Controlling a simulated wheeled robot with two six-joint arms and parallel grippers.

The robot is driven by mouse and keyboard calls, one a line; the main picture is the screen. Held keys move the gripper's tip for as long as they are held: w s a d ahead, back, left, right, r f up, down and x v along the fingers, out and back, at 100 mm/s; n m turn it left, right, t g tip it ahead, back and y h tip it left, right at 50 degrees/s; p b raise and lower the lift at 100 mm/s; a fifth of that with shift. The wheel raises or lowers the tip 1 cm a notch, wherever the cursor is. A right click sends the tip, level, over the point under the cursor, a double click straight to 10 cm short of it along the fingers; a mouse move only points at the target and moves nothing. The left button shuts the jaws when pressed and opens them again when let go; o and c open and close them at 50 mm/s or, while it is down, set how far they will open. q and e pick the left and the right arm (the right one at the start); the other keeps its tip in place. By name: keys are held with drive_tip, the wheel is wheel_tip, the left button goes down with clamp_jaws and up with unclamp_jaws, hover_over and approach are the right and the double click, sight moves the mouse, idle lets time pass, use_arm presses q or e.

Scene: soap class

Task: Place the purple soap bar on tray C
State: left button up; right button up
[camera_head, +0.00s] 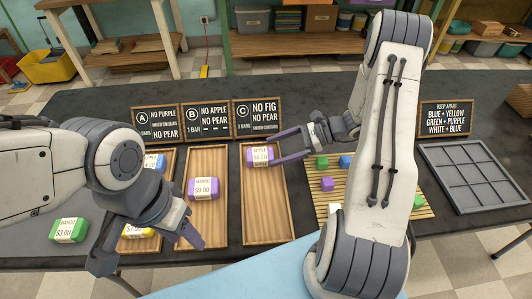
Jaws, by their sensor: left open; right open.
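A purple soap bar (259,157) with a white label, seemingly reading APPLE, lies at the far end of the wooden tray C (263,205). My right gripper (275,146) is open at that bar's right side; I cannot tell whether a finger touches it. Another purple bar (203,188), labelled MANGO $9.00, lies in tray B (208,223). My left gripper (146,252) is open and empty, low over the front left, in front of a yellow bar (138,231). A blue bar (154,162) shows behind my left arm, which hides much of tray A.
Signs A (152,125), B (206,121) and C (258,117) stand behind the trays. A green bar (68,230) lies at left. A bamboo mat (423,212) holds small coloured cubes, partly behind my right arm. A grey divided tray (475,175) and another sign (446,118) stand right.

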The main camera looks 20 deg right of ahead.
drive_tip(key=v, duration=0.7)
drive_tip(key=shift+s+d+r, duration=0.1)
drive_tip(key=shift+d+r, duration=0.05)
drive_tip(key=shift+d, duration=0.2)
drive_tip(key=s+a+r+n+g+h, duration=0.35)
drive_tip(key=a+n, duration=0.25)
drive_tip(key=a, duration=0.2)
drive_tip(key=s+a+r+n+g+h, duration=0.2)
drive_tip(key=s+a+r+n+g, duration=0.15)
drive_tip(key=a+n, duration=0.4)
drive_tip(key=s+a+r+n+t+h, duration=0.3)
drive_tip(key=s+a+n+h, duration=0.3)
drive_tip(key=s+a+n, duration=0.3)
drive_tip(key=s+n, duration=0.4)
drive_tip(key=n, duration=0.2)
drive_tip(key=shift+s+r, duration=0.3)
drive_tip(key=shift+a+r+h, duration=0.1)
drive_tip(key=shift+h, duration=0.15)
